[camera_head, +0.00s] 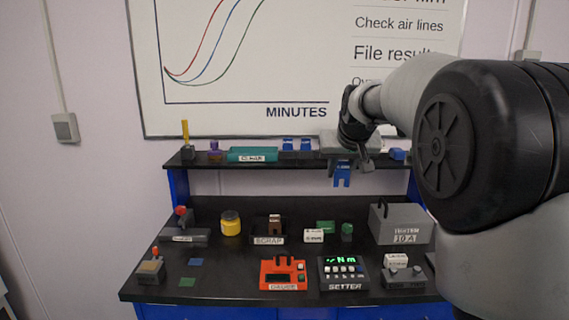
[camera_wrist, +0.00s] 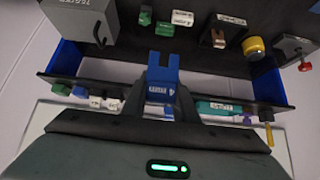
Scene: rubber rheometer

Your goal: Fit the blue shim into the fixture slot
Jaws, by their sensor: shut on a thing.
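My gripper (camera_head: 344,162) is shut on a blue shim (camera_head: 342,177) with two prongs and a notch between them. It holds the shim in the air in front of the upper shelf, prongs downward in the head view. In the wrist view, the shim (camera_wrist: 160,84) sits between the fingers (camera_wrist: 160,108), and a small label shows on it. I cannot tell which device holds the fixture slot. Candidates are a grey device with a red knob (camera_head: 182,234), one with an orange-tipped lever (camera_head: 151,270), and a grey device (camera_head: 404,276) at the right.
Two similar blue pieces (camera_head: 296,144) and a teal box (camera_head: 252,154) stand on the shelf (camera_head: 223,164). Below are a yellow jar (camera_head: 231,223), a scrap bin (camera_head: 268,239), a red gauge (camera_head: 283,273), a setter (camera_head: 343,272) and a grey weight (camera_head: 402,223). Flat pieces lie left.

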